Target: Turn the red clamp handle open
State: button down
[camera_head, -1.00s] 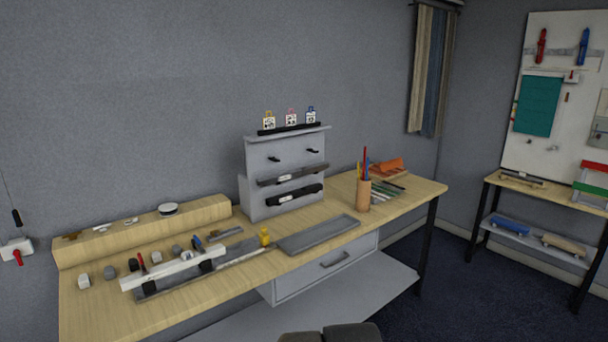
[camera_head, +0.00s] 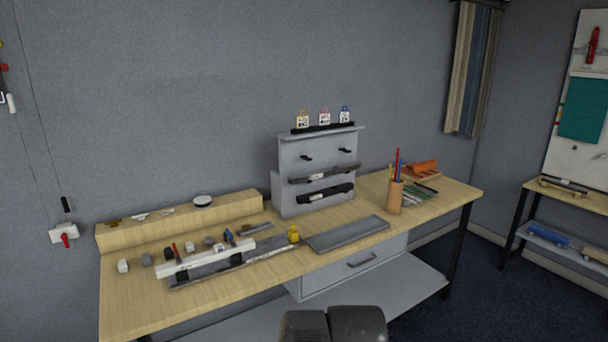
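A small upright red handle (camera_head: 175,249) stands behind the left part of a long white bar (camera_head: 205,261) on the wooden bench. A similar blue handle (camera_head: 228,237) stands further right behind the bar. They look like clamp handles, but they are too small to tell whether each is open or closed. Another red lever (camera_head: 66,239) is on a white box (camera_head: 63,232) on the wall at the left. My gripper is not in view; only dark rounded parts, likely of my own arm, show at the bottom centre. Nothing of mine is seen touching the bench.
A grey shelf unit (camera_head: 282,193) stands at the back of the bench. A grey tray (camera_head: 347,234), a small yellow object (camera_head: 293,235) and a pencil cup (camera_head: 394,198) are to the right. Several small blocks lie left of the bar. A drawer (camera_head: 352,269) hangs below.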

aim_at(177, 257)
jog(key=i+j, duration=0.95)
jog(key=i, duration=0.15)
